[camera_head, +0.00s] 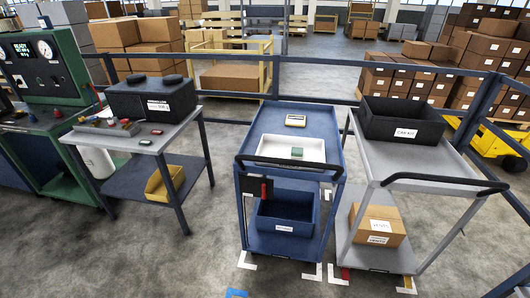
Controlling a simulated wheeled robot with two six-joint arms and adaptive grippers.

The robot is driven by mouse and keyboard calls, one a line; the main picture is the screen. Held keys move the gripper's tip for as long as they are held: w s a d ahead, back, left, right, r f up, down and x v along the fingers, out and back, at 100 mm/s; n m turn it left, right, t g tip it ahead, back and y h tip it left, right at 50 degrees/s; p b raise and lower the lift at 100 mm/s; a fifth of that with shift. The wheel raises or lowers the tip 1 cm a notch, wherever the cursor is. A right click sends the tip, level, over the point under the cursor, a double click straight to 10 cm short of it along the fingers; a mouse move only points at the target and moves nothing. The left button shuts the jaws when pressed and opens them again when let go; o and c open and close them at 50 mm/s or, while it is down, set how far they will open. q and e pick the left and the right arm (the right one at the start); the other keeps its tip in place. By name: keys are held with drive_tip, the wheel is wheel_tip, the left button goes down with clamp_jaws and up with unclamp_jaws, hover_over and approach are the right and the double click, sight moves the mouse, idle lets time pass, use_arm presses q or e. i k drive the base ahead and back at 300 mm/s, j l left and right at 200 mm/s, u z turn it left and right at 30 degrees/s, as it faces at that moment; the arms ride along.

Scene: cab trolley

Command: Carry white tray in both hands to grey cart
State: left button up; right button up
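The white tray (274,147) lies on the top shelf of the blue cart (291,119), towards its near end. The grey cart (413,159) stands just right of the blue cart. A black bin labelled CAB KIT (404,118) sits on the far part of its top shelf. The near part of that shelf is bare, behind the black push handle (447,180). Neither of my grippers is in view.
A workbench (142,137) with a black case (152,97) stands left. Blue railings (339,101) run behind. The front floor is clear.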

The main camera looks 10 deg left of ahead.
sight(416, 169)
drive_tip(key=i+j, duration=0.1)
drive_tip(key=i, duration=0.45)
drive_tip(key=i+j+z, duration=0.1)
drive_tip(key=i, duration=0.45)
